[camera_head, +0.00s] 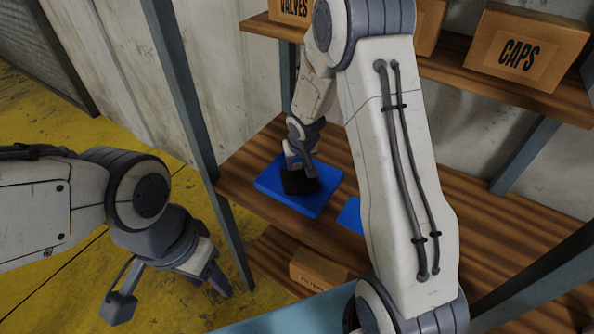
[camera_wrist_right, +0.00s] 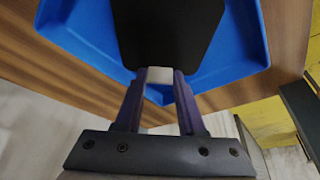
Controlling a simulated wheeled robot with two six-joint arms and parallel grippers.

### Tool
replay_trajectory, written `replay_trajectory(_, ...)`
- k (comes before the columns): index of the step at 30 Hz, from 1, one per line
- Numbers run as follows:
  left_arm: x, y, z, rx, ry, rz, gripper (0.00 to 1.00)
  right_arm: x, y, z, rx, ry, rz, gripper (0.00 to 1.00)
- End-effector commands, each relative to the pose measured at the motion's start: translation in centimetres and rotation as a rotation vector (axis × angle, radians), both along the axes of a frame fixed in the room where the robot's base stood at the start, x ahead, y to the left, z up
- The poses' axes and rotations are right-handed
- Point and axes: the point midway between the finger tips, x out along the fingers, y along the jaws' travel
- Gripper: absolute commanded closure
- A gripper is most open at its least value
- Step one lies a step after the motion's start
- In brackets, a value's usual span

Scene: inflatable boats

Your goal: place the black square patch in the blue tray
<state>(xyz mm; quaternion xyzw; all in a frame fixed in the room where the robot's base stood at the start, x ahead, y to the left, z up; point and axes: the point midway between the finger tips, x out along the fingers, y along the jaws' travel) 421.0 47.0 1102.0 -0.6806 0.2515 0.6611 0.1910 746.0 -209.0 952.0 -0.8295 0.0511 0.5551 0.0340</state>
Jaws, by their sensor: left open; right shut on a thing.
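The black square patch (camera_head: 299,181) is at the blue tray (camera_head: 320,204) on the middle shelf, over its floor. In the right wrist view the black patch (camera_wrist_right: 168,30) covers much of the blue tray (camera_wrist_right: 85,40). My right gripper (camera_head: 300,165) is shut on the patch's edge; its fingers (camera_wrist_right: 160,85) meet at that edge in the wrist view. I cannot tell whether the patch touches the tray floor. My left gripper (camera_head: 218,283) is open and empty, low at the left, away from the shelf.
Another blue item (camera_head: 350,215) on the same shelf is partly hidden behind my right arm. A CAPS box (camera_head: 524,47) and a VALVES box (camera_head: 292,9) stand on the upper shelf. A cardboard box (camera_head: 317,270) is on the lower shelf. A grey shelf post (camera_head: 190,100) stands left of the tray.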

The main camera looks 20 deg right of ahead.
Motion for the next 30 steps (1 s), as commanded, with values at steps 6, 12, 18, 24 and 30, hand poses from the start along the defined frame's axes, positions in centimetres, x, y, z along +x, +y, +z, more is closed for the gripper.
replay_trajectory(6,0.0,0.0,-0.6,0.000,0.000,0.000,0.50,0.0,0.0,-0.8,0.000,-0.001,-0.001,1.00)
replay_trajectory(12,0.0,0.0,-0.9,0.000,0.000,0.000,0.50,0.0,0.0,-1.0,0.000,-0.001,-0.001,1.00)
replay_trajectory(18,0.0,0.0,-0.9,0.000,0.000,0.000,0.50,0.0,0.0,-1.1,0.000,-0.001,0.000,0.31)
replay_trajectory(24,0.0,0.0,-0.9,0.000,0.000,0.000,0.50,0.0,0.0,-1.1,0.000,-0.001,0.000,0.31)
replay_trajectory(30,0.0,0.0,-0.2,0.000,0.000,0.000,0.50,-0.1,0.0,-0.2,0.001,-0.002,-0.001,0.31)
